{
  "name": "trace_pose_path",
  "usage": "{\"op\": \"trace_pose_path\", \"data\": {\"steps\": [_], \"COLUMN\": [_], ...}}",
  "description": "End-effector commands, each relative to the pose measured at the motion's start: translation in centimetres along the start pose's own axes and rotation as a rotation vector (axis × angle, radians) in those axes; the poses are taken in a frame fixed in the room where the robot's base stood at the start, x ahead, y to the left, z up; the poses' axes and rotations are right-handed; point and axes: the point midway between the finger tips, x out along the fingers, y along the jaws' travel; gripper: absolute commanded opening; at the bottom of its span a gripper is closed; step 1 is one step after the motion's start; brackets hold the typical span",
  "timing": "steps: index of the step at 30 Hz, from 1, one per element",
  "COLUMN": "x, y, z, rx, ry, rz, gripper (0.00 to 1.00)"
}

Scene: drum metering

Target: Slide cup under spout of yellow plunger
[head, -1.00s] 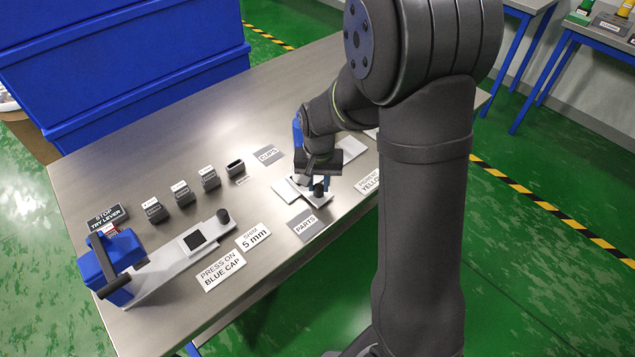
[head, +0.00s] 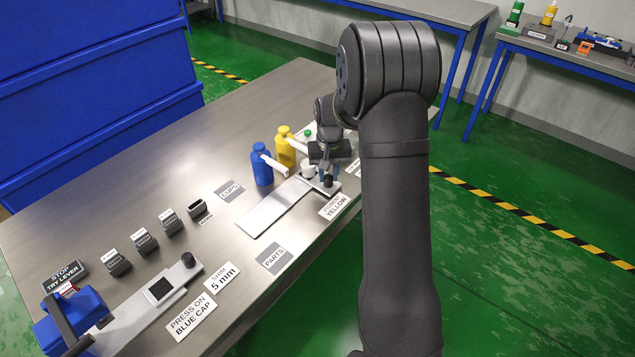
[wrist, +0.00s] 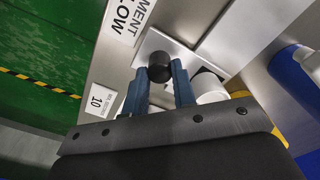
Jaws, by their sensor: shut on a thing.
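My gripper (head: 329,177) is shut on a black knob (wrist: 160,66) at the front right of a light metal slide (head: 272,208). A white cup (head: 308,169) stands beside the knob; it also shows in the wrist view (wrist: 208,86). The yellow plunger (head: 285,148) stands behind the slide, with its white spout (head: 298,146) pointing toward the cup's area. I cannot tell whether the cup is exactly under that spout. The blue plunger (head: 261,163) stands to its left, its white spout reaching over the slide. A green plunger (head: 308,134) is partly hidden behind my arm.
Several small dark blocks (head: 144,241), a blue lever press (head: 68,318) and labels lie to the left. The table's front edge is close. The table behind the blocks is clear.

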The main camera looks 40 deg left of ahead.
Motion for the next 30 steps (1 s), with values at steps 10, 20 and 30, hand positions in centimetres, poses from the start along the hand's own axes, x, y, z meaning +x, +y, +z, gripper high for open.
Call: {"op": "trace_pose_path", "data": {"steps": [10,20,30], "x": [0.0,-0.05,-0.19], "y": [1.07,1.18,0.99], "z": [-1.03,-1.15,-1.0], "rx": [0.0,0.001,0.0], "ry": [0.002,0.007,0.003], "rz": [0.001,0.003,0.001], "gripper": [0.0,0.42,0.46]}}
